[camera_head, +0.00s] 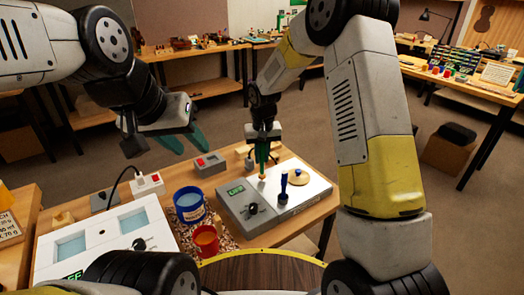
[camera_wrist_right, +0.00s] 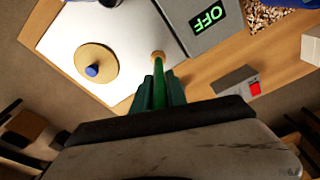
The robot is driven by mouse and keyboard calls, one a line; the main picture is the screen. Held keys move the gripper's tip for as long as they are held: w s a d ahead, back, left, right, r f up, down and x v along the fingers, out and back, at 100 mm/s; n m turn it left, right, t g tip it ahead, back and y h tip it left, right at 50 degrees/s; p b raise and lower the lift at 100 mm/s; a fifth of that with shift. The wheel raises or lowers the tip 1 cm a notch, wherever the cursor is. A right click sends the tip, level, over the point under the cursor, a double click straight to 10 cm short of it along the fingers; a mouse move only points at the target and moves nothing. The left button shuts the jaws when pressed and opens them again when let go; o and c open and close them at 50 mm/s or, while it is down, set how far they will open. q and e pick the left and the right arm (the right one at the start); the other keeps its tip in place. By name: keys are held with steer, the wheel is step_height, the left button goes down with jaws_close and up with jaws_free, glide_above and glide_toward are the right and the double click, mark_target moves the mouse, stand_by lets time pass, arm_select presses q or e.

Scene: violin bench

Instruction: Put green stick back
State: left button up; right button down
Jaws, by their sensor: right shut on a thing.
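My right gripper (camera_head: 262,155) is shut on the green stick (camera_wrist_right: 159,88) and points down over the silver device (camera_head: 312,190). The stick is upright in the head view, its lower end close to the device top. In the right wrist view a small tan round piece (camera_wrist_right: 158,57) shows at its far end; I cannot tell whether it is touching the device. A blue stick (camera_head: 284,181) stands upright on the device. My left gripper (camera_head: 188,142) is off to the left, in the air over the table's back, its green fingers apart and empty.
A white two-window unit (camera_head: 75,262) and a grey box with a red switch (camera_head: 210,163) are near.

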steer(key=shift+f, duration=0.75)
steer(key=shift+f, duration=0.1)
steer(key=c, duration=1.3)
jaws_free()
steer(key=shift+c, duration=0.2)
steer(key=s+d+r+t, duration=0.1)
steer(key=s+d+r, duration=0.25)
steer(key=r, duration=0.65)
steer(key=s+d+r, duration=0.2)
steer(key=s+r, duration=0.2)
steer(key=r, duration=0.6)
steer(key=s+d+r+t, duration=0.1)
steer(key=s+d, duration=0.2)
steer(key=s, duration=0.4)
steer(key=s+d+r+m+t+y, duration=0.1)
steer(key=s+d+r, duration=0.1)
steer(key=s, duration=0.5)
steer(key=s+d+r+t, duration=0.1)
steer(key=s+d+r, duration=0.1)
steer(key=s, duration=0.5)
steer(key=shift+d+m+y, duration=0.3)
steer(key=shift+d+y, duration=0.1)
steer(key=shift+d, duration=0.5)
